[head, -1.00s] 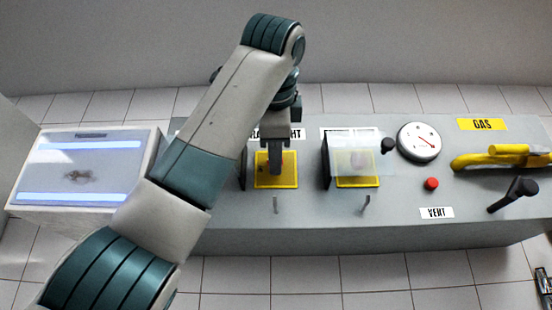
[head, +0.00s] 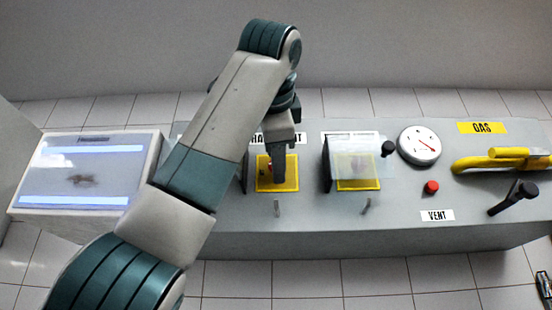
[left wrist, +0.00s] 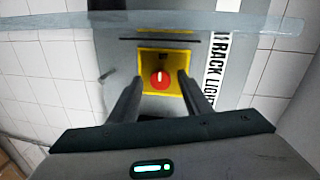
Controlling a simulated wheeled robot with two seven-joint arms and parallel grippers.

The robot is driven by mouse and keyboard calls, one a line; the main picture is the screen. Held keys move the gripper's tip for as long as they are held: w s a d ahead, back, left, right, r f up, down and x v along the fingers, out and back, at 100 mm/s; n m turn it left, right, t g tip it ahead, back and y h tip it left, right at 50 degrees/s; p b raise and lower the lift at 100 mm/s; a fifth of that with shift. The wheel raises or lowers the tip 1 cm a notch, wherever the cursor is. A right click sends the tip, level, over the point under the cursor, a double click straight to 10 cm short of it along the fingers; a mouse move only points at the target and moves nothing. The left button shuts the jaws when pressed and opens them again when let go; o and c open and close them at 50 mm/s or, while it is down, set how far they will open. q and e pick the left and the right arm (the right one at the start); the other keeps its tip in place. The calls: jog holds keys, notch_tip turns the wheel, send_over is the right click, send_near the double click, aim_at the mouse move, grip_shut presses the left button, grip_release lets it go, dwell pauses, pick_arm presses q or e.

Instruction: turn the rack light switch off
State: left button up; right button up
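The rack light switch is a red knob (left wrist: 160,78) with a white mark, on a yellow plate (left wrist: 147,55) beside the RACK LIGHT label (left wrist: 215,70). In the head view the yellow plate (head: 291,183) shows, with the knob mostly hidden behind my fingers. My left gripper (left wrist: 159,75) is open, its two fingers on either side of the knob with gaps visible. I cannot tell how far above the plate the tips are. The head view also shows my left gripper (head: 277,180) over the plate.
A lit box (head: 80,178) stands at the left. A similar yellow plate under a clear cover (head: 352,158) is to the right. Further right are a gauge (head: 419,146), a red button (head: 431,187), a yellow gas handle (head: 490,162) and a black-knobbed lever (head: 524,190).

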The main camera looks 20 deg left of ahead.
pick_arm(q)
jog(key=b+v, duration=0.4)
jog(key=v, duration=1.3)
jog(key=shift+s, duration=0.2)
jog(key=shift+r, duration=0.1)
dwell(0.3)
